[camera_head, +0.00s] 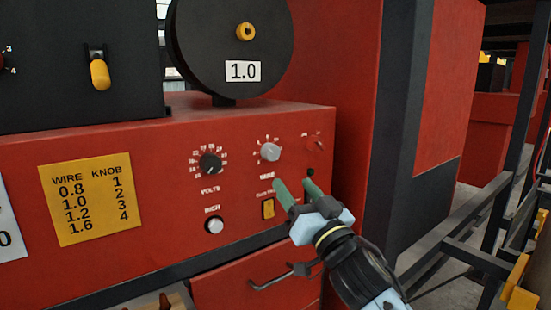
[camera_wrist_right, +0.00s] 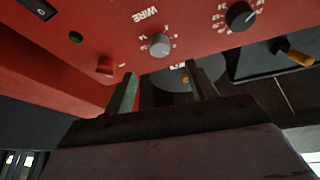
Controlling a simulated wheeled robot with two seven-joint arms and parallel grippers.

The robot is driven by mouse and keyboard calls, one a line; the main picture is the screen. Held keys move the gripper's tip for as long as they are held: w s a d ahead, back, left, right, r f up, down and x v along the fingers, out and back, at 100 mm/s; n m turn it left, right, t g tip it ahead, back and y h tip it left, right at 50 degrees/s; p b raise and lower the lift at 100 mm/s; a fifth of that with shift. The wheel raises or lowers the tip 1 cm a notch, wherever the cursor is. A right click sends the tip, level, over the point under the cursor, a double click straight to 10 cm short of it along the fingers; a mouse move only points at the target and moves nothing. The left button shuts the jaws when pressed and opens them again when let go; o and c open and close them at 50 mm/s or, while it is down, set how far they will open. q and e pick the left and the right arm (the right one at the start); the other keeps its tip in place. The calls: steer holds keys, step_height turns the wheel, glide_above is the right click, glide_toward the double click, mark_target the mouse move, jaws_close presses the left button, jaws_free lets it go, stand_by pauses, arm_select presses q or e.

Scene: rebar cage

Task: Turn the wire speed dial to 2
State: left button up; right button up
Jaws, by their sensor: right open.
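The wire speed dial (camera_head: 270,152) is a grey round knob with a ring of small white numbers on the red machine front. It also shows in the right wrist view (camera_wrist_right: 160,44), beside the word WIRE; its setting is too small to read. My right gripper (camera_head: 294,186) is open and empty, with its green fingers just below and right of the dial in the head view. In the right wrist view its fingertips (camera_wrist_right: 160,72) stand apart on either side of the dial's line, not touching it. My left gripper is not in view.
A black VOLTS knob (camera_head: 210,163) sits left of the dial, and a small red knob (camera_head: 314,142) right of it. A yellow-framed switch (camera_head: 268,208) is below. A yellow chart (camera_head: 91,204) pairs wire 1.0 with knob 2. The spool label (camera_head: 243,71) reads 1.0.

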mark_target(273, 156)
steer(key=p+x, duration=0.1)
steer(key=x, duration=0.9)
steer(key=shift+f, duration=0.1)
steer(key=c, duration=1)
